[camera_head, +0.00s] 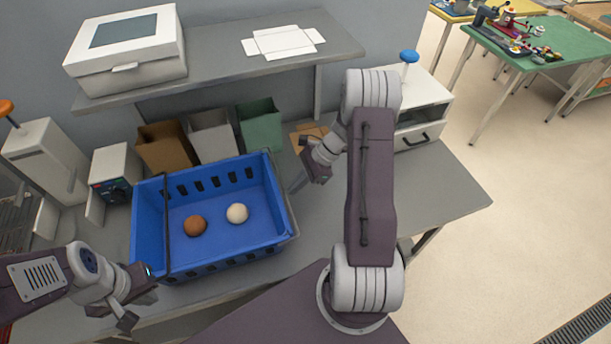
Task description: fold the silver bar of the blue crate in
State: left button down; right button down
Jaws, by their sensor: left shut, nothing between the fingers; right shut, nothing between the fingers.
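The blue crate (215,262) stands on the grey worktop, open at the top. Its silver bar (287,200) runs along the outside of the right rim. A dark bar (165,225) crosses the crate's opening near the left wall. My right gripper (294,188) is shut and empty, just right of the crate's right rim near the silver bar; I cannot tell whether it touches the bar. My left gripper (124,318) is shut and empty, in front of the crate's front left corner.
A brown ball (195,225) and a cream ball (237,213) lie in the crate. Brown, grey and green bins (260,126) stand behind it, under a shelf (222,72) with a white box (125,50). The worktop right of my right arm (440,195) is clear.

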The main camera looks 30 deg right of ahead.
pick_arm(q)
jog(key=shift+s+a+r+p, duration=0.15)
jog(key=shift+r+p, duration=0.2)
jog(key=shift+r, duration=0.5)
pick_arm(e)
jog(key=r, duration=0.1)
jog(key=a+r, duration=0.1)
jog(key=shift+a+r, duration=0.25)
jog(key=shift+r, duration=0.05)
jog(key=shift+w, duration=0.15)
pick_arm(q)
jog(key=shift+a+r+p, duration=0.1)
jog(key=shift+r+p, duration=0.5)
pick_arm(e)
jog(key=shift+a+r+h, duration=0.1)
jog(key=shift+r+h, duration=0.3)
